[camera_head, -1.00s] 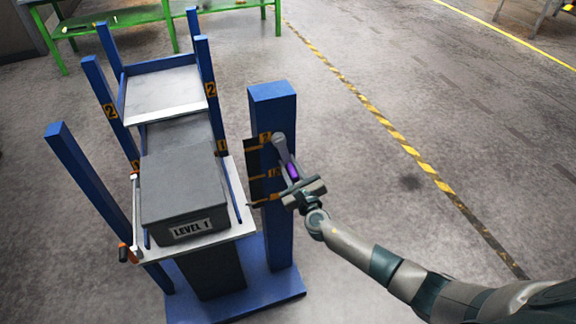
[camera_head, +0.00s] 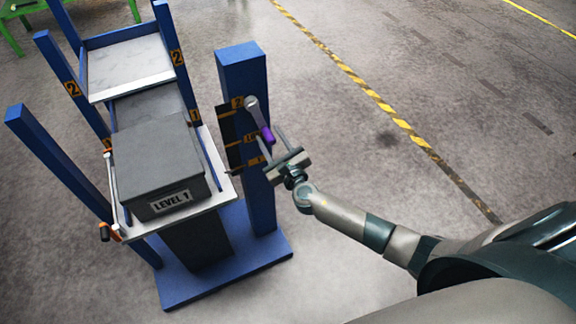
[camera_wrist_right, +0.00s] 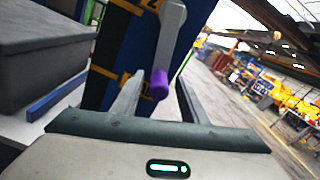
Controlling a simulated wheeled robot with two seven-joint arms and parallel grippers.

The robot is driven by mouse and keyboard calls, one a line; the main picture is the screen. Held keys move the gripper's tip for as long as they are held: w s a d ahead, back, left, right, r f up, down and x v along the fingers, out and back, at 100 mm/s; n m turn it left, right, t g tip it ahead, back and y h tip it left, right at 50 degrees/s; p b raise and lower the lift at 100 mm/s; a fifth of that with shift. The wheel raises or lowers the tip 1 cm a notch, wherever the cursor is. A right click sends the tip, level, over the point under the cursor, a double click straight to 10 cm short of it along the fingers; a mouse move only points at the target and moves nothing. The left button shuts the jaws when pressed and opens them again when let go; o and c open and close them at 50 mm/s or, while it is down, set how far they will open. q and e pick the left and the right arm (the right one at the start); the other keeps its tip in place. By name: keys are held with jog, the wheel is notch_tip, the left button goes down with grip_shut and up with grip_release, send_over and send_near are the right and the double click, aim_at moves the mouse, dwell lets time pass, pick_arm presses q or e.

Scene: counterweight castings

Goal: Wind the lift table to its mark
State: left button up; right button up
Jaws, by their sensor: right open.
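The lift table has a white top (camera_head: 222,190) between blue posts. A dark grey box (camera_head: 157,160) labelled "LEVEL 1" rests on it. On the blue column (camera_head: 243,75) to its right is a grey crank arm (camera_head: 256,110) with a purple grip (camera_head: 268,135), hanging down and slightly right. A dark scale plate (camera_head: 228,126) with orange marks is on the column's left side; the pointer's exact reading is unclear. My right gripper (camera_head: 273,143) is open and empty, just short of the grip. In the right wrist view the purple grip (camera_wrist_right: 160,84) appears between the fingertips. My left gripper is not in view.
A white-edged shelf (camera_head: 130,75) stands behind the box, with posts marked "2". A blue base plate (camera_head: 225,260) lies under the table and column. The floor to the right is open, crossed by a yellow-black stripe (camera_head: 385,107).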

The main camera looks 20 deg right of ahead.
jog(key=s+b, duration=0.2)
jog(key=s, duration=1.1)
jog(key=shift+d, duration=0.25)
jog(key=s+d+f+m+g+h, duration=0.15)
jog(key=f+m, duration=0.25)
jog(key=f, duration=0.5)
jog(key=s+d+f+m+g, duration=0.3)
jog(key=f+m, duration=0.1)
jog(key=f, duration=0.5)
jog(key=s+d+f+m+g+h, duration=0.15)
jog(key=f+m, duration=0.25)
jog(key=f, duration=0.5)
jog(key=s+d+f+m+g+y+b, duration=0.1)
jog(key=s+f+m+g, duration=0.4)
jog(key=s+f+m, duration=0.7)
jog(key=s+a+f+m+g, duration=0.1)
jog(key=s+f+m, duration=0.3)
jog(key=s, duration=0.6)
jog(key=s+a+f+m+g+y, duration=0.1)
jog(key=s+f+m, duration=0.4)
jog(key=s, duration=0.6)
jog(key=s+a+f+m+g+b, duration=0.1)
jog(key=s+a+f+m+g, duration=0.2)
jog(key=s+f, duration=0.5)
jog(key=s+m+g, duration=0.1)
jog(key=s, duration=0.2)
jog(key=shift+s+f+m, duration=0.15)
jog(key=shift+f+m, duration=0.15)
